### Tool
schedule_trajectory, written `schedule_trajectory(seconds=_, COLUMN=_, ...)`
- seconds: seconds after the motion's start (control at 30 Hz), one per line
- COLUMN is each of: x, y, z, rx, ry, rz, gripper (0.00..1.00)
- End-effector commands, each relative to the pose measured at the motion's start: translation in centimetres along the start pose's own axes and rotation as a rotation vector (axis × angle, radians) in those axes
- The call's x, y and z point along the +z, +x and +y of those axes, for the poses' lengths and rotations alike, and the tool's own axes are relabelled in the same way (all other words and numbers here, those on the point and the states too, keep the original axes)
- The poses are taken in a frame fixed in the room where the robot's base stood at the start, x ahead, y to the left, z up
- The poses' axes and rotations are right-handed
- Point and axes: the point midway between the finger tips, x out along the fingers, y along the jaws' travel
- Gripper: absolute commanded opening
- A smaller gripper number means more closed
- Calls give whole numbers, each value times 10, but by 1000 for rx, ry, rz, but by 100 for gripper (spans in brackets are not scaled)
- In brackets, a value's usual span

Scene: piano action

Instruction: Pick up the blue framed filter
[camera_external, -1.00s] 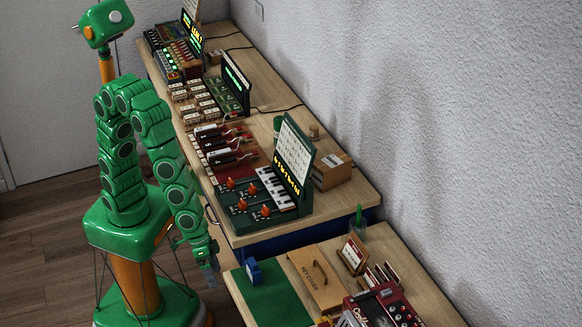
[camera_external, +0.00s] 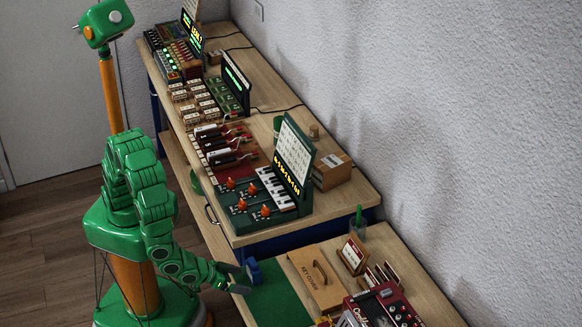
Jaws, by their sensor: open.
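A small blue framed object (camera_external: 253,270), which looks like the blue framed filter, stands upright at the far left corner of the green mat (camera_external: 277,296) on the nearer table. My gripper (camera_external: 243,279) is at the left edge of that table, just left of the blue object and level with it. Its dark fingers point right toward the object and are apart. At this size I cannot tell whether a finger touches it or stands around it.
A wooden key cover box (camera_external: 316,279) with a handle lies right of the mat. A red device (camera_external: 384,306) stands at the near right. The farther table (camera_external: 330,205) carries a small keyboard unit (camera_external: 268,196). The mat's middle is clear.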

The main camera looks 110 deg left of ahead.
Motion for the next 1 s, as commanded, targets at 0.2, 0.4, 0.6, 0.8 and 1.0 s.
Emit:
schedule_trajectory(seconds=0.2, x=-6, y=3, z=-21, rx=-49, ry=41, rz=148, gripper=100)
schedule_trajectory(seconds=0.4, x=-12, y=3, z=-28, rx=-64, ry=55, rz=206, gripper=100)
schedule_trajectory(seconds=0.6, x=-15, y=13, z=-29, rx=-66, ry=56, rz=210, gripper=100)
schedule_trajectory(seconds=0.8, x=-17, y=27, z=-31, rx=-66, ry=57, rz=206, gripper=100)
schedule_trajectory(seconds=1.0, x=-20, y=36, z=-32, rx=-65, ry=58, rz=208, gripper=100)
